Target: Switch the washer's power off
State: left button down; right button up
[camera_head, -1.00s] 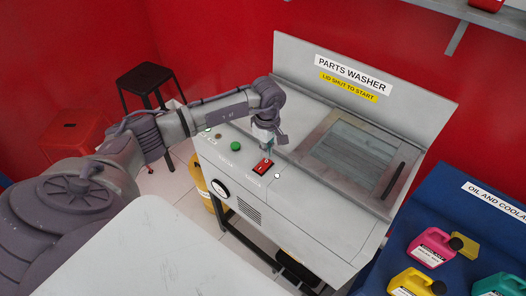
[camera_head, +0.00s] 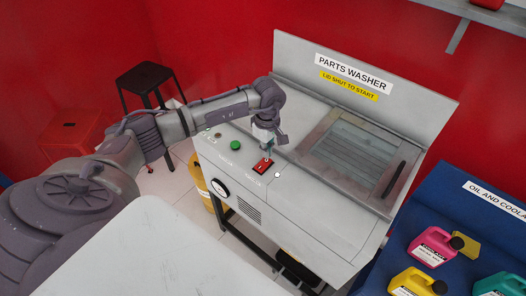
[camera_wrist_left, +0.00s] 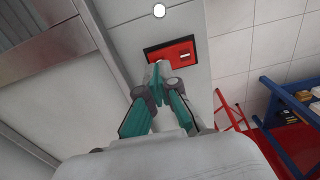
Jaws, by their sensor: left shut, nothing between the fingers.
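The parts washer (camera_head: 290,215) is a grey cabinet with a sloped front panel and a glazed lid (camera_head: 358,150), which is down. A red rocker switch (camera_head: 261,167) in a black frame sits on the panel; it also shows in the left wrist view (camera_wrist_left: 184,54). My left gripper (camera_head: 267,156) is shut and empty, pointing down with its tips at the switch. In the left wrist view its fingertips (camera_wrist_left: 159,66) overlap the left part of the switch. I cannot tell whether they touch it. My right gripper is not in view.
A small white lamp (camera_head: 277,175) is right of the switch. A blue bench with several jugs (camera_head: 432,247) stands at right, a pale table (camera_head: 135,255) in front.

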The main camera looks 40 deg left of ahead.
aim_at(266, 160)
pick_arm(q)
jog(key=shift+f+b, duration=1.15)
jog(key=shift+f, duration=0.05)
dwell(0.9)
jog(key=shift+r+p, duration=1.95)
jog(key=shift+r, duration=1.6)
